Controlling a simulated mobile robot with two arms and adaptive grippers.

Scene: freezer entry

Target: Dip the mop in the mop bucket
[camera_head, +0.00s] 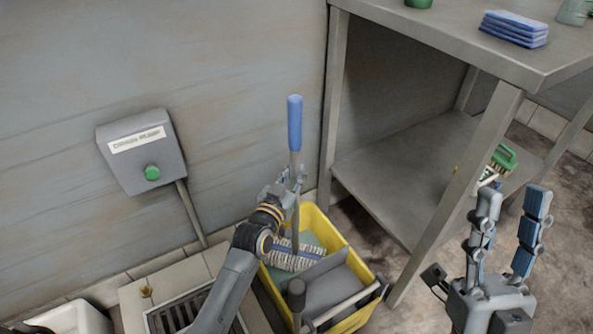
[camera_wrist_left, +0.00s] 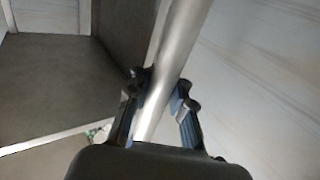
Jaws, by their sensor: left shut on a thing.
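The mop (camera_head: 295,125) stands nearly upright, with a blue grip at the top and a grey metal pole. Its striped grey-and-white head (camera_head: 290,256) is inside the yellow mop bucket (camera_head: 318,221), at the far left part beside greenish water. How deep the head sits in the water I cannot tell. My left gripper (camera_head: 291,182) is shut on the mop pole, below the blue grip. In the left wrist view the pole (camera_wrist_left: 172,70) runs between the two fingers (camera_wrist_left: 160,105). My right gripper (camera_head: 512,215) is open and empty at the right, fingers pointing up.
A grey wringer (camera_head: 328,285) fills the near part of the bucket. A metal table (camera_head: 400,180) with a lower shelf stands right of the bucket. A green brush (camera_head: 503,158) shows behind my right gripper. A drain pump box (camera_head: 140,150) is on the wall. A floor grate (camera_head: 176,314) lies left of the bucket.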

